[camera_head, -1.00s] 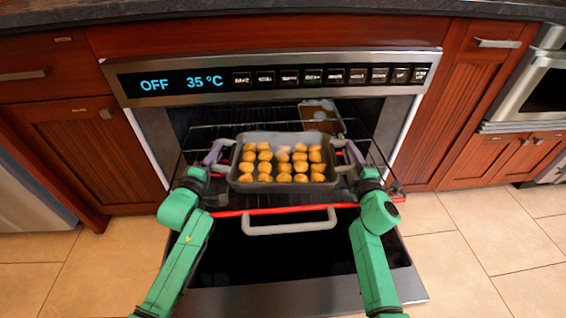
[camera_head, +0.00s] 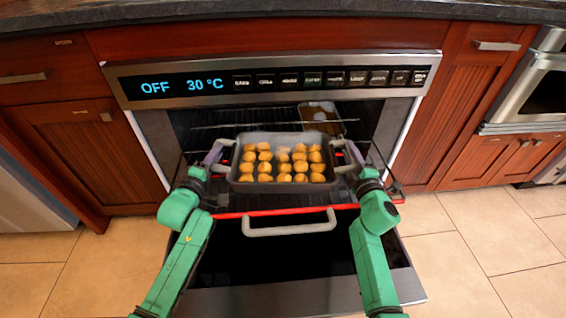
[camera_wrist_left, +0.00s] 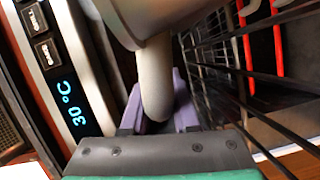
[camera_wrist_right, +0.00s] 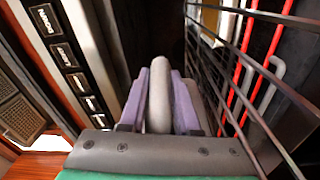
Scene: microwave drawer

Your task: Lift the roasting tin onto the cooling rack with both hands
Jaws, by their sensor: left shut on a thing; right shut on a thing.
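The grey roasting tin (camera_head: 288,187) holds several golden round pieces. It is at the wire rack (camera_head: 270,211) that projects from the open oven; whether it touches the rack is hard to tell. My left gripper (camera_head: 214,157) is shut on the tin's left handle (camera_wrist_left: 153,75). My right gripper (camera_head: 351,157) is shut on the right handle (camera_wrist_right: 159,80). Both wrist views show purple fingers on either side of a grey handle. I cannot pick out a separate cooling rack.
The rack has a red front edge and a grey pull handle (camera_head: 290,229). The open oven door (camera_head: 295,296) lies below. A pale and brown object (camera_head: 320,116) sits deeper in the oven. The control panel (camera_head: 275,82) reads OFF and 30 °C. Tiled floor (camera_head: 460,240) shows right.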

